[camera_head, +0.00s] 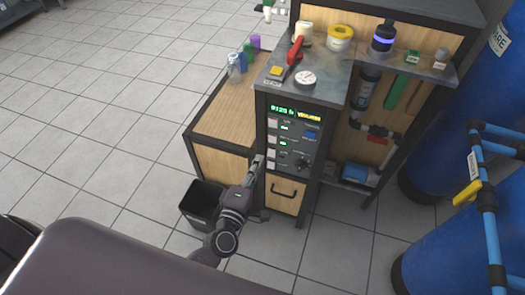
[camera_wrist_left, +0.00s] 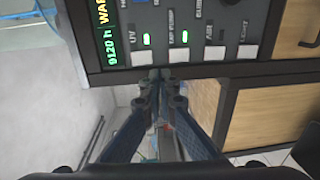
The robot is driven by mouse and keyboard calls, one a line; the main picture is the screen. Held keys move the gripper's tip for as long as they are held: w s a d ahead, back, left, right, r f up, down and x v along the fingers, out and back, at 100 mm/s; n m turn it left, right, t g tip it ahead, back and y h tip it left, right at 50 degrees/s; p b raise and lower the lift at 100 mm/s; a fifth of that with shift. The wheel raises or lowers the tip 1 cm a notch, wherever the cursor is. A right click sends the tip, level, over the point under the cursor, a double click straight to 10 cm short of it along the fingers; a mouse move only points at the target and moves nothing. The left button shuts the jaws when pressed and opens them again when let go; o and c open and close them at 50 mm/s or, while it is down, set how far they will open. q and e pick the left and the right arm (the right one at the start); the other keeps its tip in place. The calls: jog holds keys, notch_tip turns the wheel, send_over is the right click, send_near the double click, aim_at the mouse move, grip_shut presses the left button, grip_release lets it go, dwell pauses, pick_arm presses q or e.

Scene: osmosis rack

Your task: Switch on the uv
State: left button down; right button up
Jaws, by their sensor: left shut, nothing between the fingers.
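The dark control panel (camera_head: 291,139) is on the front of the rack, with a column of white switches along its left edge. In the left wrist view the picture is turned: the UV switch (camera_wrist_left: 141,57) is leftmost, with a lit green lamp (camera_wrist_left: 147,40). The tap pump switch (camera_wrist_left: 179,55) is beside it, its lamp also lit. My left gripper (camera_head: 258,160) is shut and empty, low at the panel's left edge. In the left wrist view its fingertips (camera_wrist_left: 160,78) are close to the panel edge, between these two switches; contact cannot be told. My right gripper is not in view.
A black bin (camera_head: 203,198) stands on the floor beside my left arm. A drawer with a dark handle (camera_head: 289,190) is below the panel. Bottles, a red-handled tool (camera_head: 295,50) and a gauge (camera_head: 305,79) lie on top. Blue tanks and pipes (camera_head: 489,205) stand right; floor at left is clear.

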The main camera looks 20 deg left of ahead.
pick_arm(q)
jog(key=shift+s+f, duration=0.15)
jog(key=shift+s, duration=1.1)
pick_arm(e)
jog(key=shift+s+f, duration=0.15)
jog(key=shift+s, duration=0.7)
pick_arm(q)
jog(key=s+a+f+m+g+h, duration=0.1)
jog(key=s+f+m+g, duration=0.45)
jog(key=f, duration=0.95)
jog(key=s+f+m+g, duration=0.3)
jog(key=s+f+m, duration=0.5)
jog(key=f, duration=0.7)
jog(key=s+a+f+m+g, duration=0.2)
jog(key=s+f, duration=0.2)
jog(key=s, duration=0.5)
jog(key=s+a+f+m+g+y, duration=0.1)
jog(key=s+a+f+m+g, duration=0.1)
jog(key=s+f, duration=0.3)
jog(key=s+a+f+m+g, duration=0.2)
jog(key=s+f, duration=0.3)
jog(key=s, duration=0.8)
jog(key=shift+a+m+g+y+p, duration=0.15)
jog(key=shift+m+g+y+p, duration=0.2)
jog(key=shift+g, duration=0.5)
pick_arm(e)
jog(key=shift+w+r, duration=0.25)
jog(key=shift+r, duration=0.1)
